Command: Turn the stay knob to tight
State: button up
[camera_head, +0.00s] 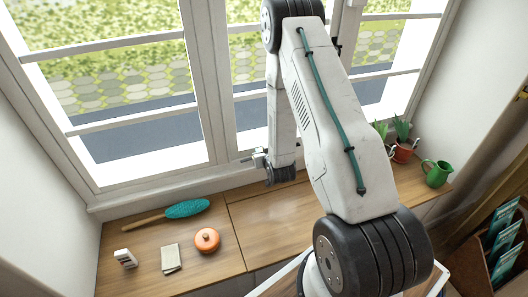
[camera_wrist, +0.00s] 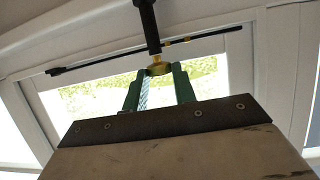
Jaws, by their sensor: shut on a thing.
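The stay knob (camera_wrist: 158,69) is a small brass-yellow piece in the middle of the wrist view. My gripper (camera_wrist: 160,82) has green fingers, one on each side of the knob, and is shut on it. A dark thin stay bar (camera_wrist: 100,63) runs across behind the knob, and a black rod (camera_wrist: 148,25) comes down to the knob from above. The knob is too small to tell there, and I cannot read any tight mark.
The wooden sill top (camera_head: 280,215) below holds a teal brush (camera_head: 187,209), an orange lidded pot (camera_head: 207,240), a folded cloth (camera_head: 171,259) and a small white block (camera_head: 125,258). Potted plants (camera_head: 402,150) and a green jug (camera_head: 437,174) stand at the right. The middle is mostly clear.

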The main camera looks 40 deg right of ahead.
jog(key=shift+w+a+m+g+h, duration=0.2)
jog(key=shift+m+g+h, duration=0.75)
jog(key=shift+m+h, duration=0.35)
jog(key=shift+w+a+m+g+h, duration=0.15)
jog(key=shift+a+m+g+h, duration=0.05)
jog(key=shift+m+g+h, duration=1.1)
jog(key=shift+w+a+m+g+h, duration=0.2)
jog(key=shift+m+g+h, duration=0.45)
jog(key=shift+m+h, duration=0.65)
jog(key=shift+m, duration=0.4)
jog(key=o, duration=1)
jog(key=shift+g, duration=0.3)
jog(key=shift+s+d+n+t+y, duration=0.1)
jog(key=shift+n+t+y, duration=0.2)
jog(key=shift+t, duration=0.1)
